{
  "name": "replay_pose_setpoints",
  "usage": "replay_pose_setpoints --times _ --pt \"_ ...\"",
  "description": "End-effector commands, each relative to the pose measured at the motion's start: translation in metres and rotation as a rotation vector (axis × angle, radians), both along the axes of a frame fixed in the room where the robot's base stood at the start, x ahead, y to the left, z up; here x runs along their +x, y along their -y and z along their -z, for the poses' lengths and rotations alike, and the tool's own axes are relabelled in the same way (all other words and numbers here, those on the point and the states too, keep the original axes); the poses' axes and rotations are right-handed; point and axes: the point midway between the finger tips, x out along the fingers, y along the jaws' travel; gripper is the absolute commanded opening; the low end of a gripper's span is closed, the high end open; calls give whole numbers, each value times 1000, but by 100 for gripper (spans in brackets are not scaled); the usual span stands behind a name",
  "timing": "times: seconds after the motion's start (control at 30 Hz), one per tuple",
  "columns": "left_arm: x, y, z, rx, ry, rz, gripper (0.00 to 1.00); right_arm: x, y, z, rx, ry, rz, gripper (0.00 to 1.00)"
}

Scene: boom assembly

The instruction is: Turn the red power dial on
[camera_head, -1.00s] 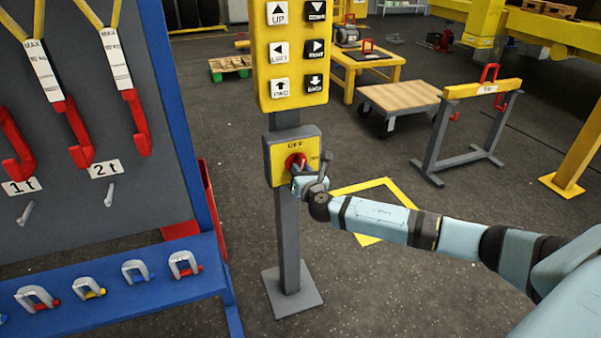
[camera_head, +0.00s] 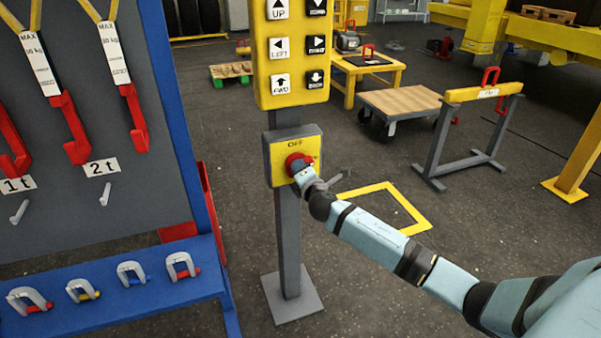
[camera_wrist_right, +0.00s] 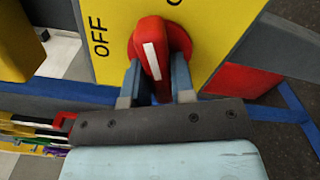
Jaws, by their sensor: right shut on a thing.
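The red power dial (camera_head: 297,160) sits on a yellow switch box (camera_head: 312,144) on a grey post, below the button panel. In the right wrist view the dial (camera_wrist_right: 150,52) shows a white line on its grip bar, pointing up and slightly left, between the "OFF" lettering and a partly cut-off letter at the top edge. My right gripper (camera_head: 303,171) is at the dial; in the wrist view its two fingers (camera_wrist_right: 156,82) stand on either side of the grip bar and are shut on it. My left gripper is not in view.
A yellow panel with black and white arrow buttons (camera_head: 280,47) is just above the box. A blue-framed rack (camera_head: 187,145) with red hooks and shackles stands close on the left. A yellow floor square (camera_head: 420,222) and a grey trestle (camera_head: 437,148) are to the right.

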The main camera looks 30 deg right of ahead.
Motion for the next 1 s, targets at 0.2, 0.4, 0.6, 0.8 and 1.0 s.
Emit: replay_pose_setpoints --times 0.2,0.4,0.6,0.8,1.0 --pt "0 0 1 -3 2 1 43 0 0 1 180 42 2 0" --pt "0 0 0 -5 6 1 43 0 0 0 303 72 1 0" --pt "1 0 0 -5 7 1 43 0 0 -1 379 92 1 0" --pt "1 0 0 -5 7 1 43 0 0 -1 412 100 1 0" --pt "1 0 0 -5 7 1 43 0 0 -1 421 101 1 0"
